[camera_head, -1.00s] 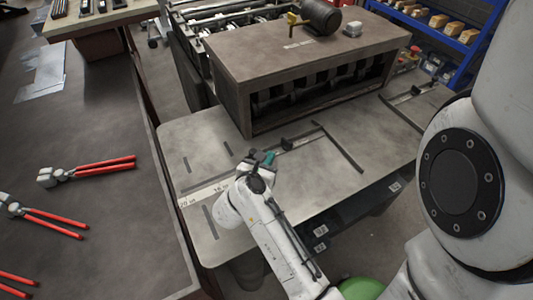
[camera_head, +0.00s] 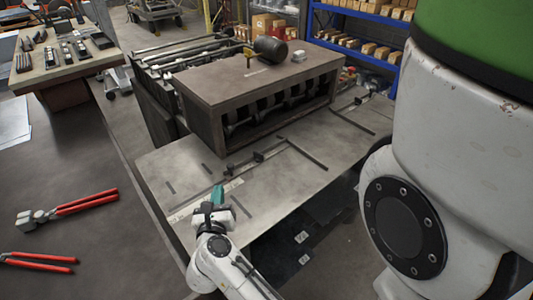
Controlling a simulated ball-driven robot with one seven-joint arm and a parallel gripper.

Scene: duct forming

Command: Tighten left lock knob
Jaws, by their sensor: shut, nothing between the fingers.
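A similar dark knob (camera_head: 371,93) sits farther right on the table. My gripper (camera_head: 218,192), with teal fingertips, is over the table's front left part, to the left of and nearer than the left knob. It is apart from the knob. The fingers look closed together with nothing between them. The knob is too small to tell how tight it is.
A brown machine housing (camera_head: 200,88) with a dark motor (camera_head: 271,50) on top stands behind the table. A dark workbench (camera_head: 75,165) at left holds red-handled hand tools (camera_head: 88,201). Blue shelves (camera_head: 365,38) with boxes stand at the back right.

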